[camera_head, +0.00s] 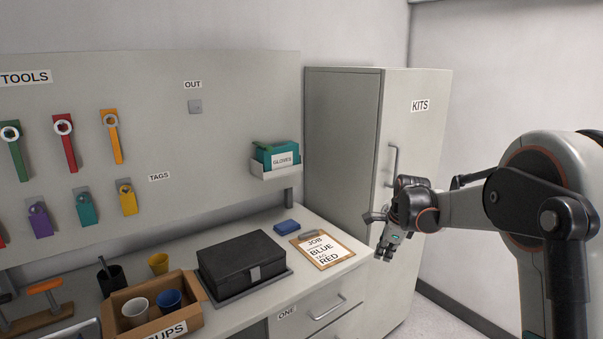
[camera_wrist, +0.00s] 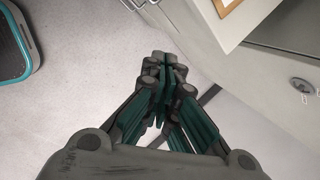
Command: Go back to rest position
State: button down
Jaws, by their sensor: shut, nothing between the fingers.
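My gripper (camera_head: 385,252) hangs at the end of my arm on the right of the head view, in front of the grey KITS cabinet (camera_head: 345,140) and right of the bench. Its fingers point down and are shut with nothing between them. In the wrist view my gripper (camera_wrist: 165,75) shows its fingers together above the pale floor (camera_wrist: 75,90). No object is in its grasp. It looks apart from the cabinet and the bench, though the exact gap to the cabinet cannot be told.
The bench holds a clipboard (camera_head: 323,249) reading JOB BLUE RED, a black case (camera_head: 243,262), a blue block (camera_head: 287,227) and a cardboard cup box (camera_head: 190,318). Tools hang on the wall board (camera_head: 225,130). A teal-edged dark object (camera_wrist: 15,45) is on the floor at left.

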jog(key=s+a+r+n+t, duration=0.1)
jog(key=s+a+r+n, duration=0.1)
jog(key=s+r+n, duration=0.6)
jog(key=s+a+r+n+t, duration=0.1)
jog(key=s+r+n, duration=0.25)
jog(key=s, duration=0.85)
jog(key=s+f+n+t, duration=0.1)
jog(key=s+n, duration=0.4)
jog(key=s, duration=0.4)
jog(key=s+a+f+n+h, duration=0.1)
jog(key=s+n, duration=0.4)
jog(key=s, duration=0.5)
jog(key=shift+s+a+f+t, duration=0.25)
jog(key=shift+f+t, duration=0.15)
jog(key=shift+f, duration=0.35)
jog(key=shift+a, duration=0.1)
